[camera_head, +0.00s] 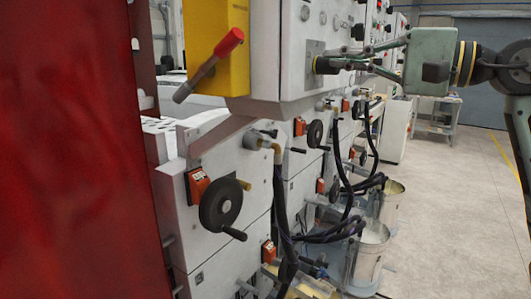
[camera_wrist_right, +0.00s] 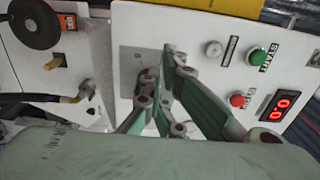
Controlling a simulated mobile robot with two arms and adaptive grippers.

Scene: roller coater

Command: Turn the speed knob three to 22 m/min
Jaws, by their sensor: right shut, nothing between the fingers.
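The white control panel (camera_head: 290,25) of the machine is at the top centre of the head view. My right gripper (camera_head: 322,64) comes in from the right, with its fingertips at a grey square plate (camera_head: 312,48) on that panel. In the right wrist view the green fingers (camera_wrist_right: 158,72) are shut and empty in front of the same plate (camera_wrist_right: 127,57). They hide part of it, so I cannot tell whether they touch a knob there. A small grey knob (camera_wrist_right: 213,48) sits to the right. The red display (camera_wrist_right: 281,105) appears to read 00. My left gripper is not in view.
A green button (camera_wrist_right: 258,57) and a red button (camera_wrist_right: 237,100) are on the panel. Below it are a black handwheel (camera_head: 221,204), hoses (camera_head: 282,210) and metal buckets (camera_head: 371,250). A red surface (camera_head: 75,150) blocks the left. The floor (camera_head: 460,220) at right is clear.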

